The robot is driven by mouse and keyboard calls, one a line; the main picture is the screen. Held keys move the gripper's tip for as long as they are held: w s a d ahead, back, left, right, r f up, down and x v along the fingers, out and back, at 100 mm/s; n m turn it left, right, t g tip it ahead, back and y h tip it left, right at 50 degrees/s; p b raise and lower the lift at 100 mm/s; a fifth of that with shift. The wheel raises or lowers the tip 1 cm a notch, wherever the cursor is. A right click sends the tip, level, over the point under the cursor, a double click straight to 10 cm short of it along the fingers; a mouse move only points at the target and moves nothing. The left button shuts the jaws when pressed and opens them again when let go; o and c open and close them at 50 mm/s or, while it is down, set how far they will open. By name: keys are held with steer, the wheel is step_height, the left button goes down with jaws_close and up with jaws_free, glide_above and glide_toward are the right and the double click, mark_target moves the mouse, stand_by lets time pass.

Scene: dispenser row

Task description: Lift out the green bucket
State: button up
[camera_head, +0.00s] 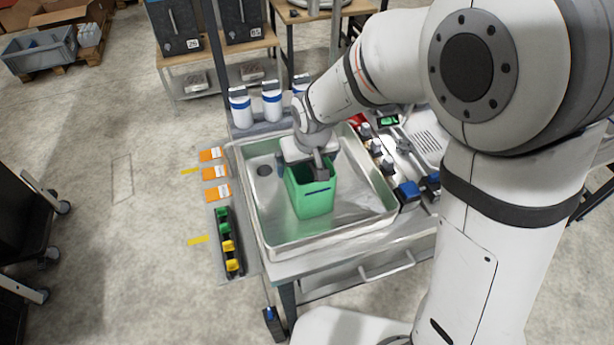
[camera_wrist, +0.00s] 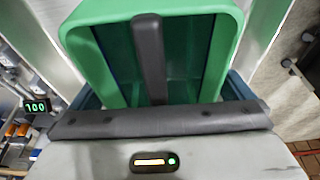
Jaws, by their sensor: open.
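The green bucket (camera_head: 312,200) stands upright in the metal sink basin (camera_head: 262,215), right of the drain. It has a dark blue mark on its near side. My gripper (camera_head: 318,172) is at the bucket's rim, with a dark finger over the opening. The jaws are open. In the wrist view the green bucket (camera_wrist: 100,50) fills the upper middle, and a dark finger of my gripper (camera_wrist: 150,60) crosses its opening. The second finger is not clear, and I cannot tell whether either finger touches the wall.
White bottles with blue bands (camera_head: 272,103) line the basin's back edge. Dispensers (camera_head: 376,150) and a blue block (camera_head: 408,192) stand along its right side. A display (camera_wrist: 37,106) reads 100. Orange cards (camera_head: 215,173) and a black bin strip (camera_head: 228,243) are at the left.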

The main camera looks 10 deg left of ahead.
steer(key=shift+f+b, duration=0.25)
steer(key=shift+b, duration=0.1)
stand_by(0.5)
steer(key=c, duration=1.9)
steer(key=shift+r, duration=0.15)
